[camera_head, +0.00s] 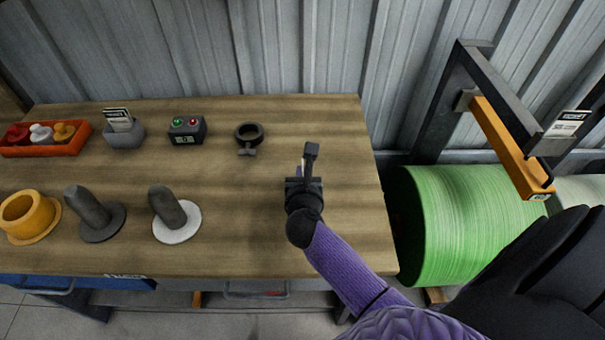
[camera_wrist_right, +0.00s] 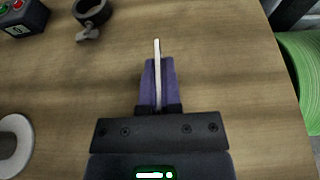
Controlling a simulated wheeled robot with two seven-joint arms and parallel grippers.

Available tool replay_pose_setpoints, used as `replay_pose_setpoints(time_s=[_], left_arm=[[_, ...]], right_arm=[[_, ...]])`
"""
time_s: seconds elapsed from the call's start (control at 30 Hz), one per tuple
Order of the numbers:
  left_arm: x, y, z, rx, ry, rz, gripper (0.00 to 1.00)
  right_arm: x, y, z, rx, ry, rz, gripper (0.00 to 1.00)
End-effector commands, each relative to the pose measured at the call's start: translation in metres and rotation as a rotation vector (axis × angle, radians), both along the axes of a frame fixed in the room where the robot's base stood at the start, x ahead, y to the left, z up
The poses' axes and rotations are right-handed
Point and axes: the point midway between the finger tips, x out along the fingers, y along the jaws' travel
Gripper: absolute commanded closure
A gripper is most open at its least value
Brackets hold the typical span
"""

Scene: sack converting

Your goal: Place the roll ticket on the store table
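My right gripper (camera_head: 300,170) is over the right part of the wooden table (camera_head: 345,230), pointing down. In the right wrist view its purple fingers (camera_wrist_right: 158,80) are shut on a thin white card seen edge-on, the roll ticket (camera_wrist_right: 157,48). The ticket sticks out past the fingertips. In the head view the ticket is mostly hidden by the gripper. I cannot tell whether it touches the tabletop. My left gripper is not in view.
A grey card holder (camera_head: 124,134), a button box (camera_head: 187,131) and a dark ring clamp (camera_head: 248,136) stand at the back. An orange tray (camera_head: 75,145), a yellow flanged ring (camera_head: 30,217) and two pegs on discs are left.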

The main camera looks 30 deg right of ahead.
Motion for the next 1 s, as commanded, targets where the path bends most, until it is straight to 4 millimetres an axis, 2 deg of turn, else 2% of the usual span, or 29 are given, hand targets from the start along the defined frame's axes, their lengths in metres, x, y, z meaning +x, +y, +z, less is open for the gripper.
replay_pose_setpoints(time_s=[0.1, 0.13, 0.2, 0.27, 0.3, 0.63, 1.0], left_arm=[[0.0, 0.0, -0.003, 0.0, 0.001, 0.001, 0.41], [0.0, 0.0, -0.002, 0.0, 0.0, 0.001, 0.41], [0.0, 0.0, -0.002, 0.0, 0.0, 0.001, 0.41], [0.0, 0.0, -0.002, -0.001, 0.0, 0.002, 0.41], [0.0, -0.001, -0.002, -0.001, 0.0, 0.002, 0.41], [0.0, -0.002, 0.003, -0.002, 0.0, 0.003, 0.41], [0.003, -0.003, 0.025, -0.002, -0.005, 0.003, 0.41]], right_arm=[[0.0, 0.0, -0.004, 0.001, 0.001, 0.0, 1.0], [0.0, 0.0, -0.003, 0.0, 0.0, 0.001, 0.89], [0.0, 0.0, -0.003, 0.0, 0.0, 0.001, 0.74], [0.0, 0.0, -0.003, 0.0, 0.0, 0.001, 0.62], [0.0, 0.0, -0.003, 0.0, 0.0, 0.0, 0.6], [-0.004, 0.002, 0.004, 0.001, 0.001, 0.001, 0.6], [-0.074, 0.045, 0.034, 0.003, 0.002, -0.002, 0.6]])
